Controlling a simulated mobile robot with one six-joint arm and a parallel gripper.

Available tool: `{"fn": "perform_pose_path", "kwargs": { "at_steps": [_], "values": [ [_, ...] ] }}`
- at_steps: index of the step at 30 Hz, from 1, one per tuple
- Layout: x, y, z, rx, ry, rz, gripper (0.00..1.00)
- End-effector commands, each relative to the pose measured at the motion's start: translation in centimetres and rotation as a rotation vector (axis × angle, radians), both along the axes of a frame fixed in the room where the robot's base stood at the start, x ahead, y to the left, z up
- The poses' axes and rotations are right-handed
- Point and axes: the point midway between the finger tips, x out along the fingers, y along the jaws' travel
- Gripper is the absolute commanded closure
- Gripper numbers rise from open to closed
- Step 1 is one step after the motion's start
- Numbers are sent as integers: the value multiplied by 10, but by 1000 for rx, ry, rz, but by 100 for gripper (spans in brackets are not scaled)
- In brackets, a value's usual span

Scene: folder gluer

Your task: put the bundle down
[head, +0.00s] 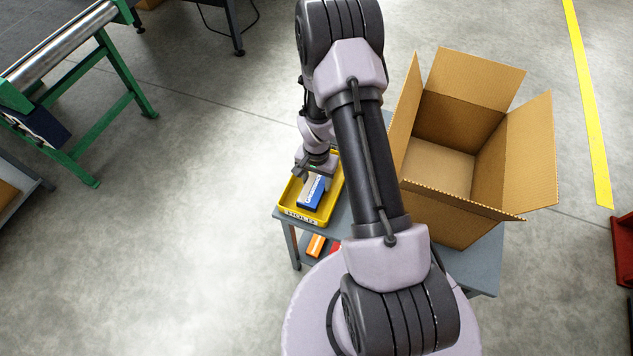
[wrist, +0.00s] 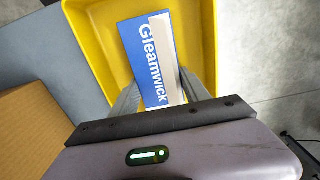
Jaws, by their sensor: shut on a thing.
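The bundle (head: 313,191) is a blue and white pack. It shows larger in the wrist view (wrist: 150,55), where its blue face reads "Gleamwick". My gripper (head: 312,174) is shut on the near end of the bundle, and its fingers show at both sides of it in the wrist view (wrist: 158,98). The bundle is inside the outline of a yellow tray (head: 288,205), which also shows in the wrist view (wrist: 88,42). I cannot tell whether the bundle touches the tray floor.
The tray stands on a grey table (head: 475,268). An open, empty-looking cardboard box (head: 465,215) stands to its right. An orange item (head: 316,246) lies on a lower shelf. A green-framed conveyor (head: 122,85) is at the left, with clear floor between.

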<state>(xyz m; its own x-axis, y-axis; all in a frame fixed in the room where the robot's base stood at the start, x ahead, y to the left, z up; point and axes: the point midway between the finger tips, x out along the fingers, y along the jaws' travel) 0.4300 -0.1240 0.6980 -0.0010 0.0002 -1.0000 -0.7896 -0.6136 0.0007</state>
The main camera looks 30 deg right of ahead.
Motion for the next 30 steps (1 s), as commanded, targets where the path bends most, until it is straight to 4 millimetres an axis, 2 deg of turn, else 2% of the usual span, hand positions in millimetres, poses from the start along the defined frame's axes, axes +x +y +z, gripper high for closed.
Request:
{"fn": "perform_pose_path", "kwargs": {
  "at_steps": [7, 8, 11, 19, 22, 30],
  "values": [
    [0, 0, -2, -1, -1, 1, 93],
    [0, 0, -2, 0, 0, 1, 44],
    [0, 0, -1, 0, 0, 1, 24],
    [0, 0, 0, 0, 0, 1, 24],
    [1, 0, 9, 0, -1, 1, 24],
    [1, 0, 85, -1, -3, 2, 24]
  ]
}}
